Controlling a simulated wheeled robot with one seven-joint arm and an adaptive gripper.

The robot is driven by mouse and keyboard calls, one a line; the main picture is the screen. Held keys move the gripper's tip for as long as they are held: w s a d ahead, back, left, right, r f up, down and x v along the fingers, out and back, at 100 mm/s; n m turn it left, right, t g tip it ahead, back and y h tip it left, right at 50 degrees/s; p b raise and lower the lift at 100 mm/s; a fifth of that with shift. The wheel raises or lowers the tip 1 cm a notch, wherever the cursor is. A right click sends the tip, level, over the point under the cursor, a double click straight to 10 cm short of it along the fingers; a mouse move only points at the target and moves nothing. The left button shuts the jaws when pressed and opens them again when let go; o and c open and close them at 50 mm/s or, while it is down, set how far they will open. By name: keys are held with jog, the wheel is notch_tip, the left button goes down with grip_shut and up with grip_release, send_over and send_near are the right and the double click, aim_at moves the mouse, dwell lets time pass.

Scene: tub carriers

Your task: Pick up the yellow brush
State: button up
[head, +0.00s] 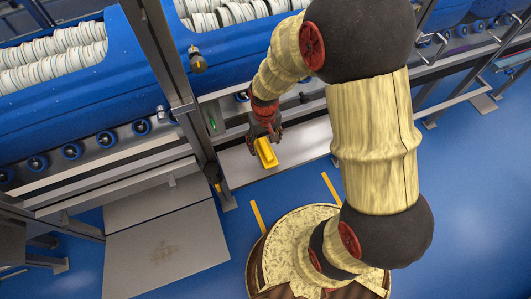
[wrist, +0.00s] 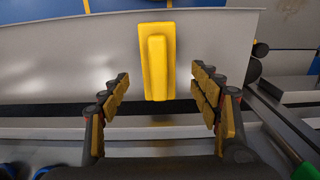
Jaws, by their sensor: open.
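The yellow brush (wrist: 157,62) is a long yellow block with a raised handle. In the wrist view it stands out against a grey panel, between and beyond the fingertips of my gripper (wrist: 160,90). My gripper is open, with a finger on each side and a gap to the brush on both sides. In the head view the brush (head: 266,153) shows just below my gripper (head: 264,133), which hides part of it. I cannot tell from the head view whether they touch.
A grey panel (head: 292,147) lies around the brush. Blue tubs (head: 60,75) with stacked white discs stand on a roller rack behind. A grey upright post (head: 180,95) rises left of my gripper. A green part (wrist: 306,170) sits at the wrist view's lower right. Blue floor is clear at right.

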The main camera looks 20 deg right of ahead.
aim_at(266, 148)
notch_tip(266, 148, down, 4)
jog(key=shift+d+f+b, duration=0.15)
jog(key=shift+f+b, duration=0.1)
jog(key=shift+b, duration=0.75)
jog(key=shift+s+r, duration=0.1)
jog(key=shift+c, duration=1)
jog(key=c, duration=1.1)
jog(key=shift+c, duration=0.7)
